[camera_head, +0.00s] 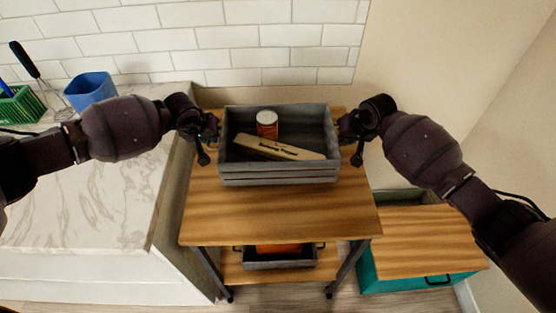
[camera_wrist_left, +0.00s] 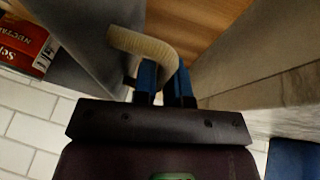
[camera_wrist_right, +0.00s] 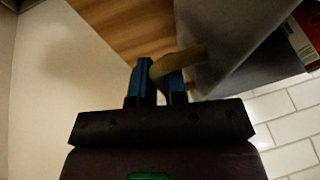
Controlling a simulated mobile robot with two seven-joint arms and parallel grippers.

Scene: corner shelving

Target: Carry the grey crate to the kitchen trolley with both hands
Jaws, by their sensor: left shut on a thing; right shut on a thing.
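The grey crate (camera_head: 279,175) is at the back of the wooden top of the kitchen trolley (camera_head: 280,216). It looks level; whether it rests on the top or hangs just above it I cannot tell. Inside are a red can (camera_head: 267,124) and a long tan box (camera_head: 278,149). My left gripper (camera_head: 209,142) is at the crate's left end, its blue fingers shut on a rope handle (camera_wrist_left: 150,45). My right gripper (camera_head: 347,140) is at the right end, shut on the other rope handle (camera_wrist_right: 180,62).
A marble counter (camera_head: 95,190) with a blue cup (camera_head: 91,90) and a green basket (camera_head: 22,106) stands left of the trolley. A teal cabinet with a wooden top (camera_head: 425,240) stands at the right. A dark tray (camera_head: 280,262) is on the trolley's lower shelf. A tiled wall is behind.

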